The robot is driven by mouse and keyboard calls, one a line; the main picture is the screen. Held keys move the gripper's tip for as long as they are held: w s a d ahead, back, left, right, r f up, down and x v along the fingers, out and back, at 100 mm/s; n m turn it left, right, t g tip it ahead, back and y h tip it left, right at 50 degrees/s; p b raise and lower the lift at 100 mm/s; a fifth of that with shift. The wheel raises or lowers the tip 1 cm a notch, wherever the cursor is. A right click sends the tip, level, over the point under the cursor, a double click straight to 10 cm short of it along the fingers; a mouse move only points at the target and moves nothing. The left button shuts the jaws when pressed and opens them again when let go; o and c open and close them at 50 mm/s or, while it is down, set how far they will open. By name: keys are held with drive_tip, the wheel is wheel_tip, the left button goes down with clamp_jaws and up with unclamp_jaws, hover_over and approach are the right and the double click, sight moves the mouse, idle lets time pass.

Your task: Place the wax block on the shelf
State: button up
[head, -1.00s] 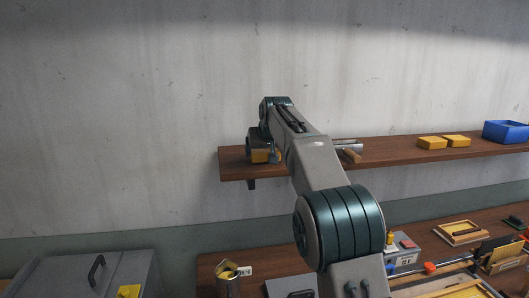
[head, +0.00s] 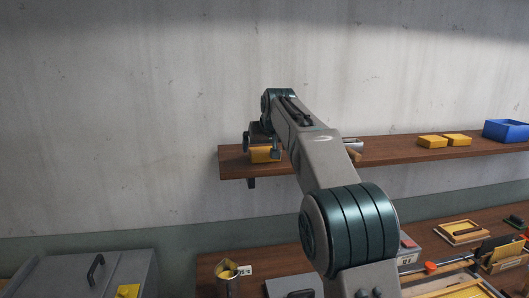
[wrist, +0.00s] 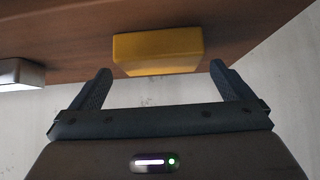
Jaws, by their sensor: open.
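The yellow wax block (head: 265,155) rests on the left end of the brown wooden shelf (head: 400,151). In the wrist view the block (wrist: 158,52) lies flat against the shelf (wrist: 70,35), mostly past my fingertips. My gripper (wrist: 160,70) is open and empty, with a gap between each finger and the block. In the head view my gripper (head: 262,142) is at the block and my wrist hides part of this area.
Two more yellow blocks (head: 432,141) and a blue bin (head: 507,131) stand farther right on the shelf. A metal object (head: 352,145) is partly behind my arm. Below are a grey box (head: 85,272), a tin (head: 228,280) and a cluttered bench. The wall above is bare.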

drive_tip(key=b+v, duration=0.1)
drive_tip(key=v, duration=0.8)
drive_tip(key=s+d+f+m+g, duration=0.1)
drive_tip(key=s+d+f, duration=0.3)
drive_tip(key=s, duration=0.3)
drive_tip(key=s+d+f+g, duration=0.1)
drive_tip(key=s+d+f, duration=0.35)
drive_tip(key=s, duration=0.35)
drive_tip(key=s+d+f+g+h, duration=0.1)
drive_tip(key=s+d+f, duration=0.1)
drive_tip(key=s+f, duration=0.7)
drive_tip(key=s+d+f+m+g, duration=0.1)
drive_tip(key=s+d+f, duration=0.2)
drive_tip(key=s+f, duration=0.6)
drive_tip(key=s, duration=0.6)
drive_tip(key=shift+f+g+h, duration=0.3)
drive_tip(key=shift+g+h, duration=0.1)
drive_tip(key=shift+s+d, duration=0.1)
drive_tip(key=shift+s, duration=0.05)
drive_tip(key=shift+f, duration=0.2)
